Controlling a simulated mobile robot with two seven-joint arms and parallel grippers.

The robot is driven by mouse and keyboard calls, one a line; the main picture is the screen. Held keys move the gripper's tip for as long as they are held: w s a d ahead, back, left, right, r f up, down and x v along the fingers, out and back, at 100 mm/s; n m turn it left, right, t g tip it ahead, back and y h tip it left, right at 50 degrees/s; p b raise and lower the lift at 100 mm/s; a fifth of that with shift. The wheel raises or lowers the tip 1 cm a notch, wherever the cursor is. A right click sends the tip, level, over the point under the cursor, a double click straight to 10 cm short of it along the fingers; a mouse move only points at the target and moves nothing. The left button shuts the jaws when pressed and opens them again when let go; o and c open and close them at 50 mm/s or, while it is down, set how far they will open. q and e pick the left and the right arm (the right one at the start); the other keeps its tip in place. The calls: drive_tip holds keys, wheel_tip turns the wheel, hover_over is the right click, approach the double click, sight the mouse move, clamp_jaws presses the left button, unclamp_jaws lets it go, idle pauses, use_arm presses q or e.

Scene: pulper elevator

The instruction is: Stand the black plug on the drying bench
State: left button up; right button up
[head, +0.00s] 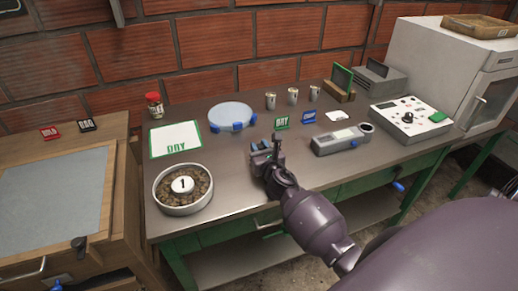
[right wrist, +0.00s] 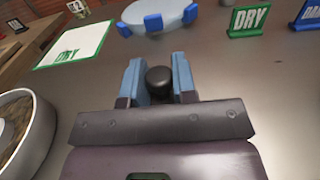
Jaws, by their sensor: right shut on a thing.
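The black plug (right wrist: 159,79) is between the blue fingers of my right gripper (head: 265,152) in the right wrist view (right wrist: 158,74). That gripper is shut on it, over the middle of the grey metal-topped bench (head: 240,182). I cannot tell whether the plug touches the bench top. On this bench, a white mat with a green border and the word DRY (head: 175,138) lies at the left. A small green DRY sign (head: 282,123) stands beyond the gripper. My left gripper is not in view.
A round bowl of brown pieces with a "1" marker (head: 183,203) stands left of the gripper. A pale blue disc with blue clips (head: 232,114) lies behind. A grey meter (head: 341,139) stands to the right. Bare bench lies between bowl and gripper.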

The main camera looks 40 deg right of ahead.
drive_tip(key=shift+f, duration=0.15)
drive_tip(key=o, duration=0.9)
drive_tip(key=shift+r, duration=0.2)
drive_tip(key=v, duration=1.2)
